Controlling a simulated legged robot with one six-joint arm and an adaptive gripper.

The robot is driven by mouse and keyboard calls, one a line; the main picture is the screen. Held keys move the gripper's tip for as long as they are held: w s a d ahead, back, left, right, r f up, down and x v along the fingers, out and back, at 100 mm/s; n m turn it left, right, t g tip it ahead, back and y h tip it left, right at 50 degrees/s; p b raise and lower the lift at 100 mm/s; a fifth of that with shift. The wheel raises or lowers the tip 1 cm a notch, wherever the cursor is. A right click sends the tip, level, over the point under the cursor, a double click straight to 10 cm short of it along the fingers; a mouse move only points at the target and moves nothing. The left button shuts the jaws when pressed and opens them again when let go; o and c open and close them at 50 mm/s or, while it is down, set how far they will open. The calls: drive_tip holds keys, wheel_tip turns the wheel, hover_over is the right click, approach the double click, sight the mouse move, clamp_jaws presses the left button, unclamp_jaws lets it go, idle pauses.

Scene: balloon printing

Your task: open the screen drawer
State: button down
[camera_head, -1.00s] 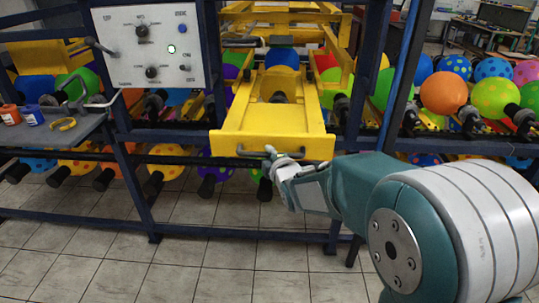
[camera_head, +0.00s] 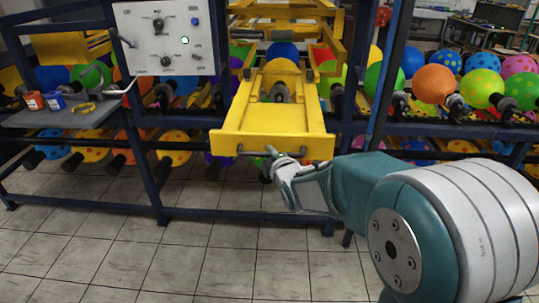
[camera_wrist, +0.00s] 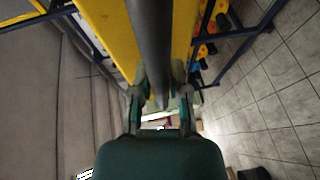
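The yellow screen drawer (camera_head: 230,139) juts out from the blue rack toward me, with its flat front panel facing me. A dark bar handle (camera_head: 252,154) runs along its front. My gripper (camera_head: 276,157) is at the right part of this handle. In the wrist view, the handle (camera_wrist: 150,45) runs between the two fingers of my gripper (camera_wrist: 159,103), with one finger on each side, and they look closed on it. The yellow drawer (camera_wrist: 106,30) lies beyond it. The exact finger contact is partly hidden by the handle.
A white control panel (camera_head: 164,38) with knobs and a green light stands left of the drawer. A grey shelf (camera_head: 58,117) holds small ink pots and a yellow tool. Colourful balloons sit on the rack. The tiled floor (camera_head: 200,262) before the rack is clear.

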drive_tip(key=c, duration=0.7)
unclamp_jaws()
drive_tip(key=shift+f, duration=0.35)
drive_tip(key=shift+o, duration=0.5)
drive_tip(key=shift+r, duration=0.15)
drive_tip(key=shift+s+d+r, duration=0.2)
drive_tip(key=shift+s+r, duration=0.05)
drive_tip(key=shift+s, duration=0.2)
drive_tip(key=v, duration=1)
drive_tip(key=shift+s, duration=0.4)
drive_tip(key=shift+d, duration=0.1)
